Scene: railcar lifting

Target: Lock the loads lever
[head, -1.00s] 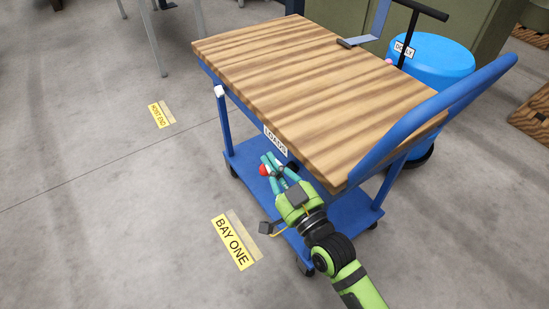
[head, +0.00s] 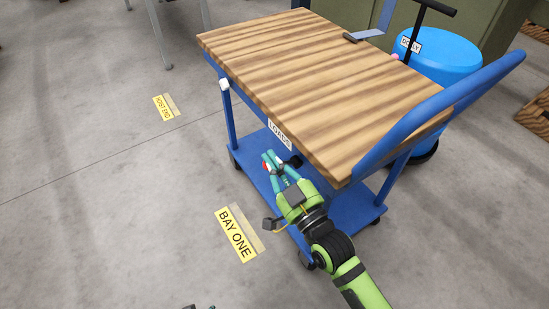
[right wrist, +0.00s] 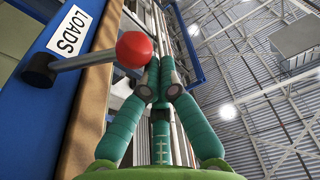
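The blue cart (head: 229,120) has a wooden top and a LOADS label (head: 279,135) on its near side. In the right wrist view, the loads lever (right wrist: 82,62) is a grey rod from a dark pivot, below the LOADS label (right wrist: 70,33), to a red ball knob (right wrist: 134,49). It lies roughly sideways there. My right gripper (head: 268,156) is beside the knob, below the tabletop edge. Its fingertips (right wrist: 159,68) are together, just right of the knob, with nothing seen between them; contact is unclear. In the head view a finger mostly hides the knob. Only a sliver of my left gripper may show at the bottom edge.
A blue drum (head: 441,62) with a DOLLY label (head: 411,44) stands behind the cart. The cart's blue handle (head: 440,108) rises at the right. Yellow floor signs read BAY ONE (head: 236,234) and HOIST END (head: 163,108).

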